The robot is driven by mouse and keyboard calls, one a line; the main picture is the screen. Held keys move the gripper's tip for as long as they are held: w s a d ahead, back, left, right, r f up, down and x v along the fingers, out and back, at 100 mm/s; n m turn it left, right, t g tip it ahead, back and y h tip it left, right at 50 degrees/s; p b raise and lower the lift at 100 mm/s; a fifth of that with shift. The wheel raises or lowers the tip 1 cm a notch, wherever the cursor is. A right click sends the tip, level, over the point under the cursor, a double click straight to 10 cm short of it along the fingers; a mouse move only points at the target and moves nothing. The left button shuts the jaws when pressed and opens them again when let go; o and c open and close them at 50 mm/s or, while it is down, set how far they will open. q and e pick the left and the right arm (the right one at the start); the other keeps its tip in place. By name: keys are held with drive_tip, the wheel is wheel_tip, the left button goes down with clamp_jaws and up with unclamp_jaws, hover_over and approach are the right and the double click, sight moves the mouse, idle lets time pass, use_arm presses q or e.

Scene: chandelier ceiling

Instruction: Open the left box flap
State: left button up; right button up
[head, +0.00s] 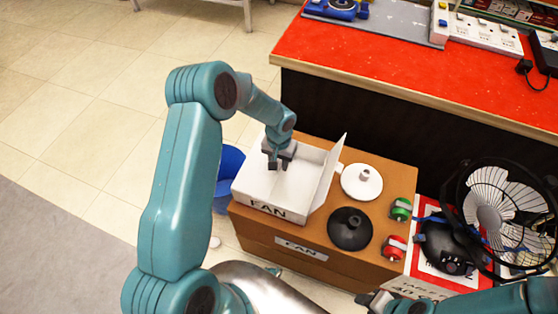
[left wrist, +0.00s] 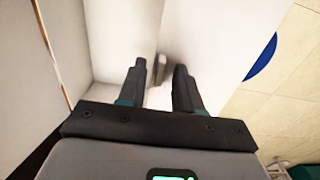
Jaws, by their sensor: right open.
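A white box marked FAN (head: 267,211) sits on a brown carton. Its right flap (head: 329,172) stands up, tilted outward. A flat white surface (head: 254,180) shows on its left side; I cannot tell if it is the left flap or the inside. My left gripper (head: 279,164) points down at the box's far left part. In the left wrist view, its two fingers (left wrist: 158,75) are apart, with white panels beneath and a small blurred grey-brown piece between the tips. Contact is unclear. My right gripper (head: 372,300) is open at the bottom, away from the box.
A white disc base (head: 362,182), a black disc base (head: 350,228), and green (head: 400,209) and red (head: 395,247) rolls lie right of the box. A black fan (head: 495,205) stands further right. A red counter (head: 400,60) rises behind; a blue bin (head: 228,175) is left.

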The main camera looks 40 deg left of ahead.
use_arm(q)
clamp_jaws()
idle(1.4)
